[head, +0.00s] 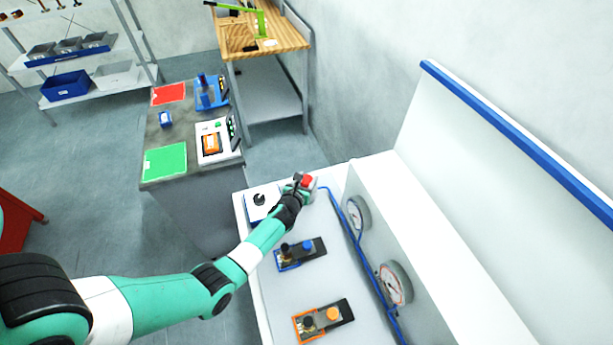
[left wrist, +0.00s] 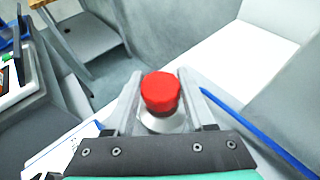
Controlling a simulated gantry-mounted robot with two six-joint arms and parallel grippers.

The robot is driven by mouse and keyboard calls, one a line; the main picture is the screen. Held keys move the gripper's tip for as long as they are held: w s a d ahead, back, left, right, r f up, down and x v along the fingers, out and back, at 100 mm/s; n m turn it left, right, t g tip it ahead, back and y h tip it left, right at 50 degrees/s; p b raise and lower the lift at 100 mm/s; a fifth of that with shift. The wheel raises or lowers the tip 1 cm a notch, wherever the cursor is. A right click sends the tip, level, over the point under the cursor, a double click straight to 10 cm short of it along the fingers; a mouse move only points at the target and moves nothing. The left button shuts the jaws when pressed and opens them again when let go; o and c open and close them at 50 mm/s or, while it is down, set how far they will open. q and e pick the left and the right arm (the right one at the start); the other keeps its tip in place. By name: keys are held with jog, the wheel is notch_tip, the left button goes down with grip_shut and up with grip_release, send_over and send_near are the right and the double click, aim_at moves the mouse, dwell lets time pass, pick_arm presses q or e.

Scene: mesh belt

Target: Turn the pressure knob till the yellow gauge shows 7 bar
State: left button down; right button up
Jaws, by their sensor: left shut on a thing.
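My left gripper (head: 300,183) is at the far end of the white bench, shut on a red knob (head: 308,181). In the left wrist view the red knob (left wrist: 161,91) sits on a pale round base between the two fingers (left wrist: 162,104). Two round gauges stand along the bench's back panel, a farther gauge (head: 358,212) and a nearer gauge (head: 395,284) with a reddish mark at its rim. I cannot make out a yellow gauge, and the readings are too small to tell. My right gripper is not in view.
A blue-based unit (head: 300,254) and an orange-based unit (head: 322,321), each with knobs, lie nearer on the bench. A white box with a black knob (head: 259,199) is left of my gripper. A blue hose (head: 345,222) runs along the panel. A grey table (head: 190,118) stands beyond.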

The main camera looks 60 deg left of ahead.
pick_arm(q)
jog(key=shift+c, duration=1.4)
grip_release()
jog(key=shift+s+d+r, duration=0.1)
jog(key=shift+d, duration=0.05)
jog(key=p+v, duration=0.4)
jog(key=v, duration=0.7)
jog(key=shift+s, duration=0.1)
